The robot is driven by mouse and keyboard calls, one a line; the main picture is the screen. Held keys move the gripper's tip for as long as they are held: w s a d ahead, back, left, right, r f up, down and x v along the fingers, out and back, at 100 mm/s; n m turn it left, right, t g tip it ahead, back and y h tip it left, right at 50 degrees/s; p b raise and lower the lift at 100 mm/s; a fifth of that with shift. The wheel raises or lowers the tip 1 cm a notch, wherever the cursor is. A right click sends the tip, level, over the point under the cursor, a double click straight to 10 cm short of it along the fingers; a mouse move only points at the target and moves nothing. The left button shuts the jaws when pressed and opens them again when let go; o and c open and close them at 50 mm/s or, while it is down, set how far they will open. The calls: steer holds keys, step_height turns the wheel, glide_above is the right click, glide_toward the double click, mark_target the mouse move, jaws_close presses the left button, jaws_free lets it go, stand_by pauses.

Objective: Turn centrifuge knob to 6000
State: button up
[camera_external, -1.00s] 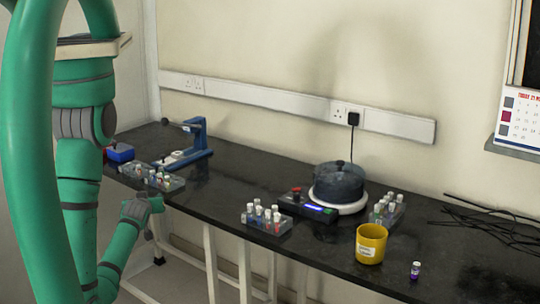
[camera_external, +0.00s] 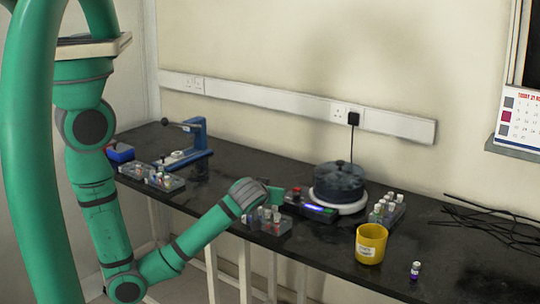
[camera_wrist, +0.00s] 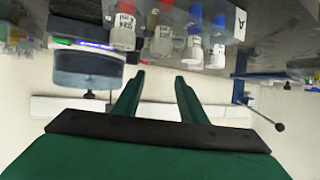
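The centrifuge (camera_external: 338,184) has a dark round lid on a white base in the external view. Its control box (camera_external: 325,215) has a lit blue display (camera_external: 314,208) and a small red part (camera_external: 296,190), which may be a knob; no dial marks can be read. My gripper (camera_external: 280,194) is just left of this box, above and behind the near vial rack (camera_external: 280,230). In the wrist view, which is upside down, my gripper (camera_wrist: 159,78) has two green fingers apart with nothing between them. The centrifuge (camera_wrist: 88,72) and its lit display (camera_wrist: 82,43) are left of the fingers; the knob is not clear there.
The near rack's vials (camera_wrist: 162,38) are close to the fingertips in the wrist view. Another rack (camera_external: 386,210), a yellow cup (camera_external: 370,244) and a single vial (camera_external: 415,270) stand to the right. Black cables (camera_external: 490,222) lie farther right. A blue stand (camera_external: 196,140) is far left.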

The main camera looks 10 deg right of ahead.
steer(key=h, duration=0.1)
glide_toward(296, 196)
steer(key=shift+m, duration=0.4)
steer(key=x, duration=0.9)
jaws_close()
